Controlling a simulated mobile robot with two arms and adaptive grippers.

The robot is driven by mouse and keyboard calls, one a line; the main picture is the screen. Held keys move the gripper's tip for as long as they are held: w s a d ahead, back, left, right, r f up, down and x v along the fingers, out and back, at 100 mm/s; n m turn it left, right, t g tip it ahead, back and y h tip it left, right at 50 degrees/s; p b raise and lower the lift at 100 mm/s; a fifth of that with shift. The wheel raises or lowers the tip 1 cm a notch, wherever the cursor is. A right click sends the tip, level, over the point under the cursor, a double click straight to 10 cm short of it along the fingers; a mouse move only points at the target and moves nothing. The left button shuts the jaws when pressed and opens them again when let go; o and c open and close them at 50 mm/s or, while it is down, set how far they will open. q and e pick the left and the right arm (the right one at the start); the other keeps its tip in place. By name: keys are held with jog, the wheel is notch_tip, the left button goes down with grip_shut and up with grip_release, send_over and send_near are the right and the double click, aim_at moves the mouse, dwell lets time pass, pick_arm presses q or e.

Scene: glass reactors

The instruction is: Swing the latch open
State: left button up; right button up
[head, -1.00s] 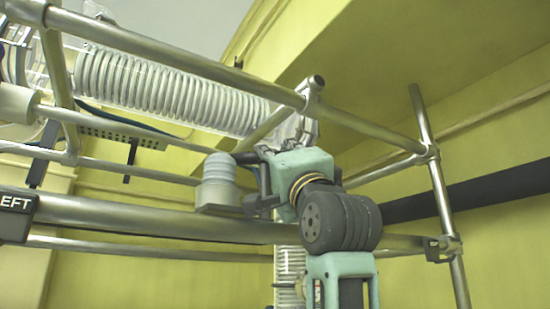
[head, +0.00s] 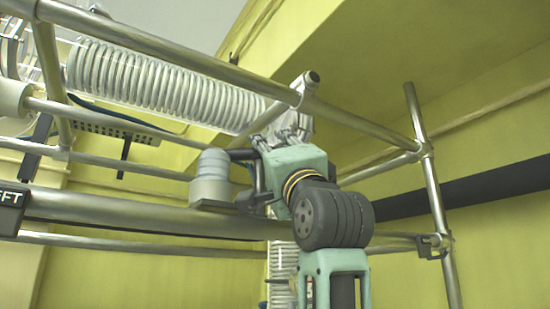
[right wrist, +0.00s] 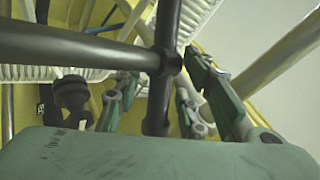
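The part that looks like the latch is a dark bar (right wrist: 85,46) with a round joint and a second dark bar crossing it; it is partly hidden. In the head view a dark bent bar (head: 242,155) shows beside a grey capped cylinder (head: 211,178). My right gripper (head: 275,141) is up against this area, its green body partly covering it. In the right wrist view the fingers of my right gripper (right wrist: 161,78) are spread, with the dark crossing bar between them. I see a gap on both sides; contact cannot be told. My left gripper is not in view.
Steel frame tubes (head: 150,230) run below and above my right gripper. A coiled glass condenser (head: 165,85) lies behind the upper tube. A black label (head: 10,210) sits at the left edge. A steel upright (head: 435,195) stands at the right.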

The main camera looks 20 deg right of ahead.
jog(key=v, duration=1.2)
jog(key=shift+c, duration=0.3)
